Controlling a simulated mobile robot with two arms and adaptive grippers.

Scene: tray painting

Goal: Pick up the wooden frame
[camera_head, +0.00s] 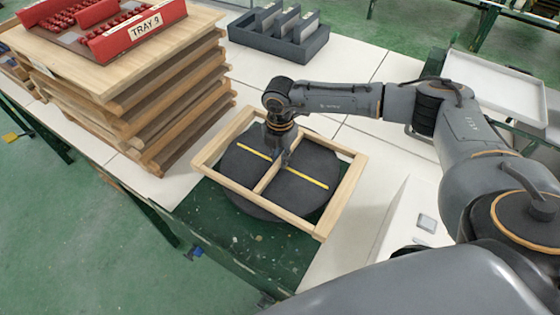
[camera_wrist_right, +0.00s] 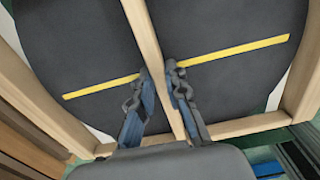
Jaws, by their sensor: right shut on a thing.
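The wooden frame (camera_head: 339,197) is a light rectangle with one middle bar, over a round dark turntable (camera_head: 305,171) with a yellow stripe. My right gripper (camera_head: 274,160) reaches down into the frame in the head view. In the right wrist view the two fingers (camera_wrist_right: 172,100) stand on both sides of the middle bar (camera_wrist_right: 150,45) and are shut on it. Whether the frame rests on the turntable or is lifted slightly, I cannot tell. My left gripper is not in view.
A stack of wooden frames (camera_head: 185,92) stands at the left, topped by a red rack labelled TRAY 9 (camera_head: 135,28). A dark grey box (camera_head: 280,42) is at the back. A white tray (camera_head: 495,85) stands at the right. White table surface is free behind the turntable.

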